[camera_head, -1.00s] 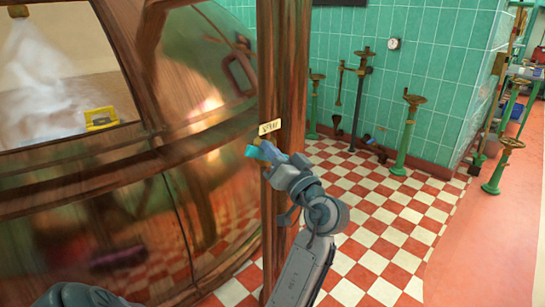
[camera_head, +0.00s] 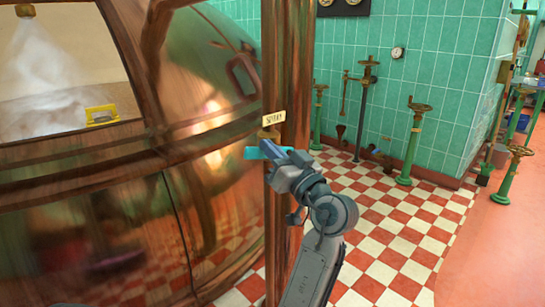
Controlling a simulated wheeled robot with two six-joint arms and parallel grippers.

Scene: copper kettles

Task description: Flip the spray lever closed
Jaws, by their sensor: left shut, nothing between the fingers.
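The gripper hides part of the bar. White spray (camera_head: 48,70) comes from a nozzle (camera_head: 25,11) behind the kettle's window.
The large copper kettle (camera_head: 90,215) fills the left side. Green valve stands (camera_head: 411,145) are by the tiled wall. The checkered floor (camera_head: 390,235) to the right is open.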

